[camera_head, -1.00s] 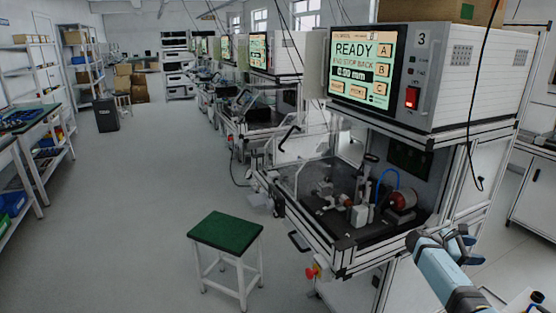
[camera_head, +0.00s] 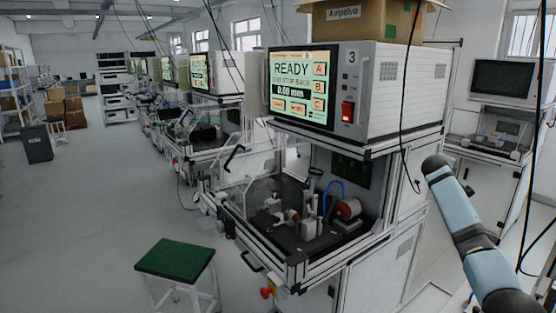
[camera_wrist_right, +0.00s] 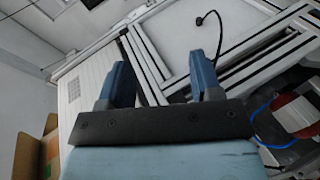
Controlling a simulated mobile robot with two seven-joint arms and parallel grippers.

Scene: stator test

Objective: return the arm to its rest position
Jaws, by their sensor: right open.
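My right arm (camera_head: 462,225) rises at the right of the head view, blue-grey with dark joints, to the right of test station 3. Its gripper is not visible in the head view. In the right wrist view my right gripper (camera_wrist_right: 160,65) shows two blue fingers well apart with nothing between them. The fingers stand in front of the station's white housing and metal frame, and I see no contact. My left arm and gripper are in no view.
Test station 3 (camera_head: 368,90) stands at centre right, its screen (camera_head: 303,86) reading READY. A red cylinder (camera_head: 348,208) sits inside it. A cardboard box (camera_head: 360,20) is on top. A green-topped stool (camera_head: 176,260) stands in front.

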